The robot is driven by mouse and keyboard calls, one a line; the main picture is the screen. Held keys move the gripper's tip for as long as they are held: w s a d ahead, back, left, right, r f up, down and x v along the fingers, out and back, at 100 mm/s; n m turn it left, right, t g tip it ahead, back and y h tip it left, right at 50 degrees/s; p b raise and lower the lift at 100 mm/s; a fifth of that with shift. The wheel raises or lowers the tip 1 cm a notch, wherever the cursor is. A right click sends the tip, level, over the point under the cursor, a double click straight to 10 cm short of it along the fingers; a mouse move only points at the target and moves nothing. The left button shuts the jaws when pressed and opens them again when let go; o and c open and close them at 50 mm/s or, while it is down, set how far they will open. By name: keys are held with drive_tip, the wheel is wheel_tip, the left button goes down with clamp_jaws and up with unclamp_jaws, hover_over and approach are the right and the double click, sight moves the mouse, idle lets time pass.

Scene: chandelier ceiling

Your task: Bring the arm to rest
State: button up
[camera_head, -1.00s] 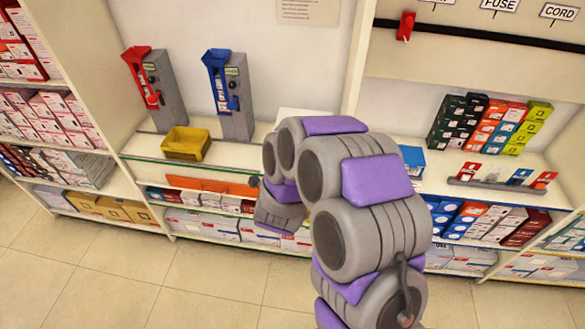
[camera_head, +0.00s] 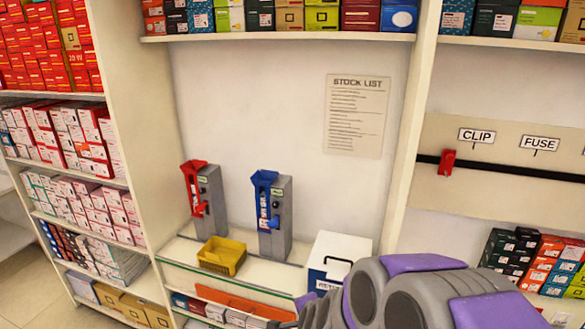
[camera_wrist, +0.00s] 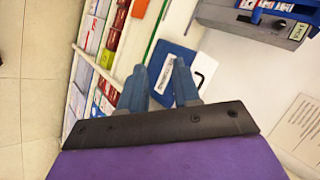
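My arm (camera_head: 425,295) shows at the lower right of the head view, with grey rounded links and purple covers, cut off by the bottom edge. My gripper (camera_wrist: 158,66) shows in the wrist view with two blue-grey fingers apart and no object held between them. Beyond the fingers is a blue surface with a white part and a dark handle, likely the white box (camera_head: 338,255) that stands on the counter in the head view. I cannot tell whether the fingers touch it. In the head view the gripper end is mostly hidden by the arm and picture edge.
A yellow bin (camera_head: 222,257) and two grey dispensers, one with a red front (camera_head: 196,190) and one with a blue front (camera_head: 265,200), stand on the counter. Packed shelves (camera_head: 85,130) rise at the left. A stock list (camera_head: 357,115) hangs on the wall. Floor shows bottom left.

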drive_tip(key=s+d+r+n+g, duration=0.3)
drive_tip(key=s+n, duration=0.1)
drive_tip(key=s, duration=0.7)
drive_tip(key=s+d+r+n+g+h, duration=0.1)
drive_tip(key=s+d+r+n+g, duration=0.2)
drive_tip(key=s, duration=0.9)
drive_tip(key=s+d+r+n+g, duration=0.3)
drive_tip(key=s+n, duration=0.3)
drive_tip(key=s, duration=0.5)
drive_tip(key=shift+s+d+r+g+h, duration=0.15)
drive_tip(key=shift+d+g+h, duration=0.15)
drive_tip(key=shift+d+g, duration=0.5)
